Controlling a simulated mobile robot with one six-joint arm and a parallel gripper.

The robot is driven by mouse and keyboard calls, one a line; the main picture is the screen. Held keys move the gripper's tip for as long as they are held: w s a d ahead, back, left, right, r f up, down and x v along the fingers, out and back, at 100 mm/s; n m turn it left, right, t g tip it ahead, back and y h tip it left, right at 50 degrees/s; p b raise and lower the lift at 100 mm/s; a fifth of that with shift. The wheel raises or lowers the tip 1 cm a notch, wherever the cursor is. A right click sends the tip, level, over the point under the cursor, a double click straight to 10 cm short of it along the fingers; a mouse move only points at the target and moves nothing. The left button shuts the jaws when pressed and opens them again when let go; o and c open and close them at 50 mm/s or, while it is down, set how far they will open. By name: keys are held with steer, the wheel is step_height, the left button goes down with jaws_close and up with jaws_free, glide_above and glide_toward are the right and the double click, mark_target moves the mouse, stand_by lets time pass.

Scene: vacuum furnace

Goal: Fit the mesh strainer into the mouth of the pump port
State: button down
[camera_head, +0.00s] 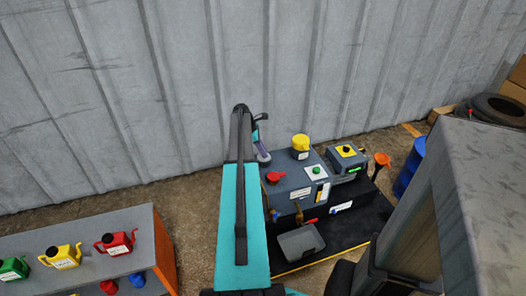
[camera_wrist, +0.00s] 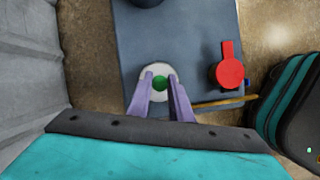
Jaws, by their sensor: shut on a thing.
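My gripper (camera_wrist: 161,82) has purple fingers. They are shut on a pale round piece with a green knob, which I take to be the mesh strainer (camera_wrist: 151,69). In the wrist view the strainer lies over the grey top of the pump unit (camera_wrist: 190,40); I cannot tell whether it touches that top. In the head view my gripper (camera_head: 262,152) points down at the left end of the pump unit (camera_head: 305,190), on the wall side. The mouth of the pump port cannot be made out; it may be hidden under the strainer.
A red handle (camera_wrist: 230,70) stands close beside my gripper on the unit's top; it also shows in the head view (camera_head: 275,177). A yellow cap (camera_head: 300,141) and a green button (camera_head: 316,169) are farther right. The corrugated wall (camera_head: 120,90) is behind. A grey bin (camera_head: 300,242) is in front.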

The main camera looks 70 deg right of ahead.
steer(key=shift+f, duration=0.2)
stand_by(0.4)
steer(key=c, duration=1.5)
jaws_free()
steer(key=v, duration=1.3)
steer(key=shift+r+p, duration=0.3)
steer(key=shift+r, duration=0.05)
steer(key=shift+w+a, duration=0.1)
